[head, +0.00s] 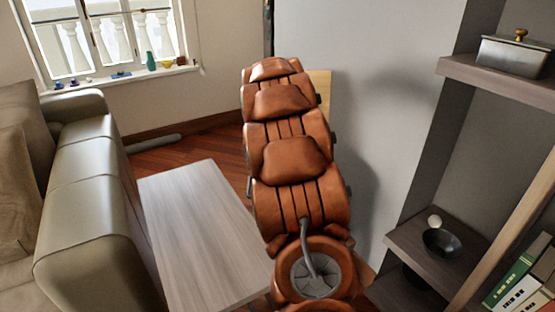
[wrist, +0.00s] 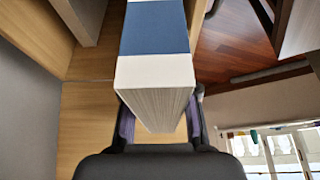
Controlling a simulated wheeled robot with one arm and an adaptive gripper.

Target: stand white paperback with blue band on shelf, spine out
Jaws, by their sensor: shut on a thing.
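The white paperback with a blue band (wrist: 155,70) fills the upper middle of the wrist view. My gripper (wrist: 160,114) is shut on it, with one finger on each side. Light wood shelf boards (wrist: 85,125) show behind and left of the book. I cannot tell whether the book touches them. In the head view I see neither my gripper nor this book.
In the head view, several books (head: 522,282) lean at the lower right, beside a slanted light wood board (head: 505,235). A dark bowl (head: 442,242) sits on a grey shelf (head: 408,238). A metal box (head: 515,55) stands above. A low table (head: 200,235) and sofa (head: 85,200) are left.

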